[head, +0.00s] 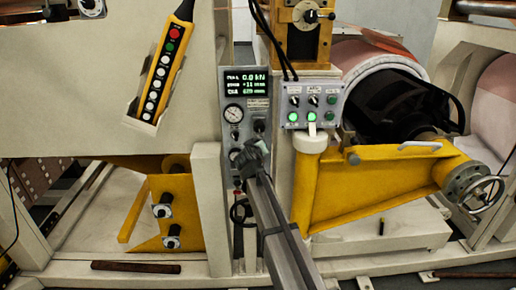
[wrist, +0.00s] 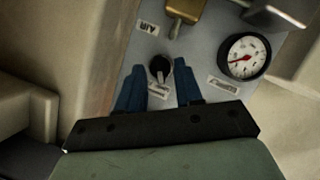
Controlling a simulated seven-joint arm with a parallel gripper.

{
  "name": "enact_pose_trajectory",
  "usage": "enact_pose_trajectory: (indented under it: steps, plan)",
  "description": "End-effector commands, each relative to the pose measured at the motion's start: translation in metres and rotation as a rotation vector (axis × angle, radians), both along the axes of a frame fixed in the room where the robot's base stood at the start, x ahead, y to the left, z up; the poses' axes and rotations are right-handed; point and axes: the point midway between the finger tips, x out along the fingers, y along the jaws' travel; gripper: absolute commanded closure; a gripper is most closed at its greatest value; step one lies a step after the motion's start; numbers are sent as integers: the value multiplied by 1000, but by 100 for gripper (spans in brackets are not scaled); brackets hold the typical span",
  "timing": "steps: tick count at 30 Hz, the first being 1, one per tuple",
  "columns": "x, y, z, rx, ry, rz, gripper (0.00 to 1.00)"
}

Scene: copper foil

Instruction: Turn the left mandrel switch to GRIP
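A small black rotary switch (wrist: 160,68) sits on the grey control panel, just ahead of my gripper in the wrist view. My gripper (wrist: 161,73) is open, with one blue finger on each side of the switch and a narrow gap showing on both sides. I cannot tell how deep the fingers reach. A small label lies beside the switch, but its text and the switch's setting are unreadable.
A round pressure gauge (wrist: 243,56) and a brass valve (wrist: 184,22) are close to the fingers. A box with green lights (head: 311,104) and a yellow arm (head: 375,180) stand right of the panel. A yellow pendant (head: 162,70) hangs at upper left.

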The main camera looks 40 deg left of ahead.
Motion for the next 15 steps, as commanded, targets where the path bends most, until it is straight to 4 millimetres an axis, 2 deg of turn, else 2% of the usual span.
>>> enact_pose_trajectory:
  steps: [15]
  plan:
    - [-76, -52, 31, 0, -1, 1, 65]
